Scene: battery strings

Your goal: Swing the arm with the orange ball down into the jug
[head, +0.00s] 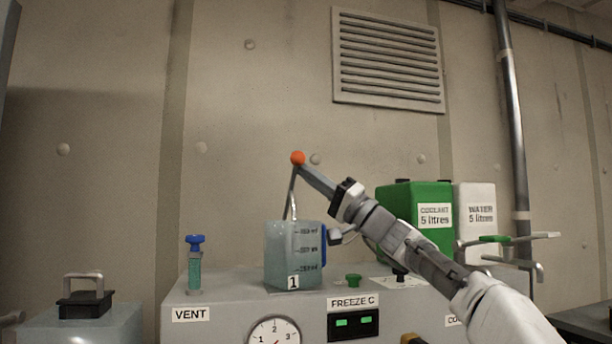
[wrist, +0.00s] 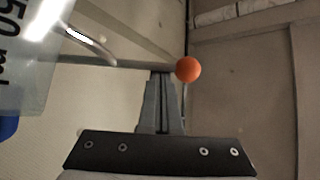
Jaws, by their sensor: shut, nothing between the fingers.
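The orange ball (head: 297,158) is at the top end of a thin metal arm (head: 291,190), which stands steeply above the jug. The jug (head: 280,262) is translucent blue-grey, with volume marks, a "1" label and a blue part on its right side. It stands upright on the grey cabinet. My gripper (head: 303,170) is shut and empty, its fingertips close by the ball. In the wrist view the ball (wrist: 188,70) is just right of my gripper's tips (wrist: 162,74), and the jug (wrist: 22,60) is at the left edge. I cannot tell whether the fingers touch the ball or its arm.
A green coolant can (head: 400,200) and a white water can (head: 476,232) stand behind my arm. A blue-topped vent valve (head: 195,262) is left of the jug. A green knob (head: 353,280) is right of it, and green-handled taps (head: 494,239) are further right.

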